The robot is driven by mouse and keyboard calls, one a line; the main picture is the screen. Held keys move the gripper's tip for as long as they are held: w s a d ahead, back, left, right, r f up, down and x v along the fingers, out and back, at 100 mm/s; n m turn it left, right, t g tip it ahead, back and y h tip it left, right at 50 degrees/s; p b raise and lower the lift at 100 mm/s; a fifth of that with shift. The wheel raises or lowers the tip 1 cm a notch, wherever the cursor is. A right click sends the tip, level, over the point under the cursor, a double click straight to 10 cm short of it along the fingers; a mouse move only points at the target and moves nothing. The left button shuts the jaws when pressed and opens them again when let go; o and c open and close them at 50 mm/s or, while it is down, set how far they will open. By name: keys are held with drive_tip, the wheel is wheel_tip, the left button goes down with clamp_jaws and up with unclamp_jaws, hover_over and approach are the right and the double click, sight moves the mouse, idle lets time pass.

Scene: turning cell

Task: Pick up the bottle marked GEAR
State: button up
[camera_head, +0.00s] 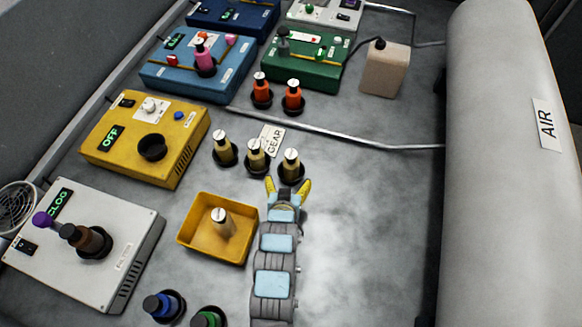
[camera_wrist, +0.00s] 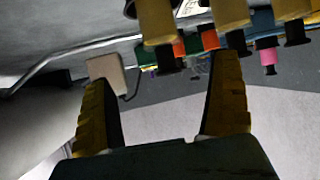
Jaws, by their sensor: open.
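The card marked GEAR (camera_head: 271,140) stands behind a row of three cream bottles with white caps in black round holders: a left one (camera_head: 224,151), a middle one (camera_head: 256,156) and a right one (camera_head: 290,165). No lettering on the bottles themselves is readable. My gripper (camera_head: 288,186) is open and empty, just in front of the right bottle. In the wrist view, which appears upside down, the space between its yellow fingers (camera_wrist: 162,72) is empty. The near cream bottle (camera_wrist: 158,22) hangs at the top, between and beyond the fingertips.
A yellow box (camera_head: 105,138) reads OFF. A white box (camera_head: 128,262) reads CLOG. Two orange bottles (camera_head: 293,96) stand farther back. The bench right of my gripper is clear up to the AIR cylinder (camera_head: 500,200).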

sight(291, 166)
drive_tip(key=x, duration=0.5)
drive_tip(key=shift+w+f+b, duration=0.2)
drive_tip(key=shift+w+b, duration=0.05)
drive_tip(key=shift+b, duration=0.15)
drive_tip(key=shift+w+d+f, duration=0.1)
drive_tip(key=shift+w+f, duration=0.05)
drive_tip(key=shift+w, duration=0.3)
drive_tip(key=shift+w+f, duration=0.3)
drive_tip(key=shift+f, duration=0.05)
drive_tip(key=shift+b+x, duration=0.65)
drive_tip(key=shift+x, duration=1.6)
drive_tip(key=c, duration=1.4)
drive_tip(key=shift+r, duration=0.15)
